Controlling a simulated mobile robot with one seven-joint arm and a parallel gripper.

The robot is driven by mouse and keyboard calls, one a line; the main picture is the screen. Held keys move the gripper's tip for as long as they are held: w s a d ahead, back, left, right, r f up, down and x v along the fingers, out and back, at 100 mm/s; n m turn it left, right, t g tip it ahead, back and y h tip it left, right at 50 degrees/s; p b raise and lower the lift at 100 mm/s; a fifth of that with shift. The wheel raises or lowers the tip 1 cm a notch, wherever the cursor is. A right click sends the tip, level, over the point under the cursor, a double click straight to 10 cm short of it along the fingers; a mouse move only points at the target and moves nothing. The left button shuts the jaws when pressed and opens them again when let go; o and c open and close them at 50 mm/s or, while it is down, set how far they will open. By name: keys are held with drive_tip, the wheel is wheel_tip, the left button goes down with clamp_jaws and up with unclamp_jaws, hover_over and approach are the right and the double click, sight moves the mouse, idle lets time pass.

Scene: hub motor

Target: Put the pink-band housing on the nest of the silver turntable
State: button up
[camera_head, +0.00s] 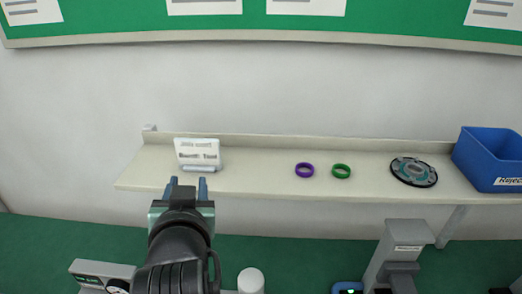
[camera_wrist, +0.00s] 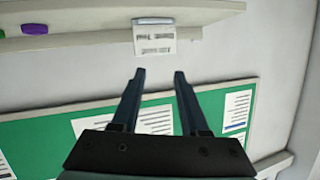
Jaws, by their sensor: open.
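My gripper (camera_head: 188,184) is open and empty in the head view, in front of the shelf near the small white sign. In the wrist view its two fingers (camera_wrist: 159,74) stand apart with nothing between them. I see no pink-band housing in either view. I cannot make out a silver turntable or its nest; the lower part of the head view is cut off and partly covered by my arm.
A shelf (camera_head: 255,185) bears a white sign (camera_head: 198,153), a purple ring (camera_head: 304,169), a green ring (camera_head: 341,171), a patterned disc (camera_head: 413,171) and a blue reject bin (camera_head: 490,160). Below stand a grey post-like fixture (camera_head: 407,236) and a white cylinder (camera_head: 251,280) on a green surface.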

drive_tip(key=s+d+r+t+h, duration=0.1)
drive_tip(key=d+r+t, duration=0.2)
drive_tip(key=r, duration=0.6)
drive_tip(key=s+d+r+t, duration=0.1)
drive_tip(key=d+r+t, duration=0.25)
drive_tip(key=r, duration=0.45)
drive_tip(key=s+d+r+t+h, duration=0.1)
drive_tip(key=s+d+r+t, duration=0.2)
drive_tip(key=s+r, duration=0.2)
drive_tip(key=s+d+r+t+h, duration=0.2)
drive_tip(key=s+r, duration=0.4)
drive_tip(key=r, duration=0.6)
drive_tip(key=shift+d+m+t, duration=0.4)
drive_tip(key=shift+d+t, duration=0.45)
drive_tip(key=shift+d, duration=0.2)
